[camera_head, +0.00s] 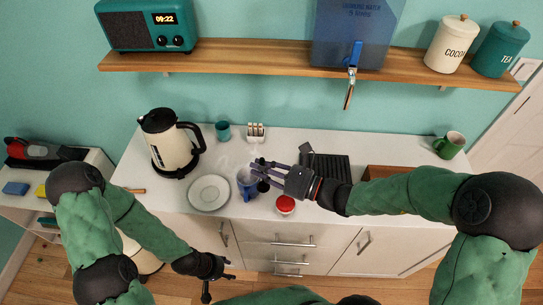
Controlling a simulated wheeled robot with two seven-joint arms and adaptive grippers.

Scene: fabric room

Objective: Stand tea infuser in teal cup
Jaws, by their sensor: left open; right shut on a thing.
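The teal cup (223,130) stands upright at the back of the white counter, right of the kettle. My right gripper (257,166) reaches in from the right, over the blue mug (247,188) and in front of the teal cup, apart from it. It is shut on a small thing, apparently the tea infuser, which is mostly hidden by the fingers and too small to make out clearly. A small dark round shape shows just below the fingers, beside the mug. My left gripper (218,279) is open and empty, low in front of the counter's drawers.
A cream kettle (172,143) and a white plate (209,193) are on the left of the counter (327,138). A white rack (256,131) stands right of the teal cup. A red-topped jar (285,204) is near the front edge; a green mug (449,145) is far right. A dispenser tap (351,85) hangs above.

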